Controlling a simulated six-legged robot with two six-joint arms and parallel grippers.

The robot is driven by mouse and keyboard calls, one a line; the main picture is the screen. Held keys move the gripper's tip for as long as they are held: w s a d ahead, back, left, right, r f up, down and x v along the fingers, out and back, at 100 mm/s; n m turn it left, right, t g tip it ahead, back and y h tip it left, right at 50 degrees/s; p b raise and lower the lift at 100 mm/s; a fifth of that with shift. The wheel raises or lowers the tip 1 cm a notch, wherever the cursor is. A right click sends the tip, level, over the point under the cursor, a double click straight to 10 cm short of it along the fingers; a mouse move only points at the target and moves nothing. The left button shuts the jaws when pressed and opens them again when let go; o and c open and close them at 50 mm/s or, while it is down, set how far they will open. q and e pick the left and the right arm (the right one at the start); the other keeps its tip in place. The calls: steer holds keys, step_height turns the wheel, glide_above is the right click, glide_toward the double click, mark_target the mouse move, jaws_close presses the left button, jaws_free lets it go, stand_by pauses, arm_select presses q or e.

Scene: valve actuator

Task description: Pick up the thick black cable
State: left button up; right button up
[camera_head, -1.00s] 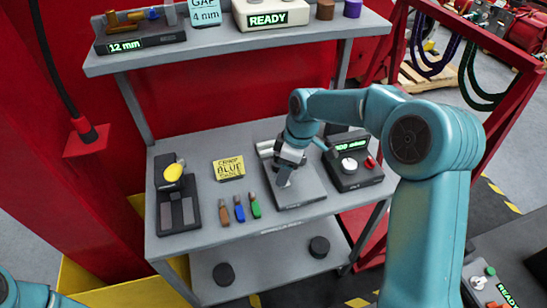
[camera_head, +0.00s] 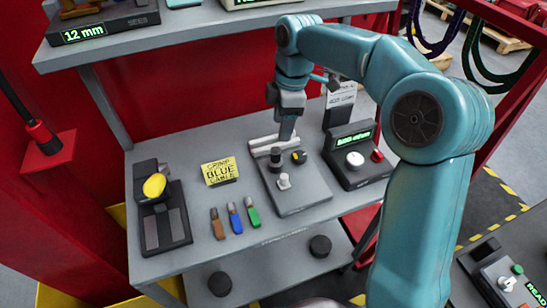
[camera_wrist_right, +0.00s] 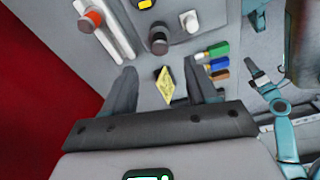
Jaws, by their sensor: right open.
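A black cable (camera_head: 14,100) runs down the red wall at the far left in the head view and ends in a red fitting. Whether it is the thick black cable is unclear. My right gripper (camera_head: 287,133) hangs over the back edge of the grey plate with knobs (camera_head: 312,198), far to the right of that cable. In the right wrist view its two fingers (camera_wrist_right: 162,86) are apart with nothing held between them. My left gripper is outside the head view; a small teal arm with a grey end (camera_wrist_right: 262,78) in the wrist view appears to be it, its jaws unclear.
An upper shelf (camera_head: 190,45) overhangs the back. Dark hoses (camera_head: 480,65) hang at right.

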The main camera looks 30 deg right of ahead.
glide_above(276, 152)
steer(key=f, duration=0.3)
steer(key=d+f, duration=0.1)
steer(key=f, duration=0.1)
steer(key=shift+s, duration=0.15)
steer(key=shift+s+f, duration=0.1)
steer(key=shift+f, duration=0.05)
steer(key=f, duration=0.3)
steer(key=a+f, duration=0.1)
steer(key=shift+w+f, duration=0.25)
steer(key=shift+w, duration=0.05)
steer(key=shift+f, duration=0.35)
jaws_close()
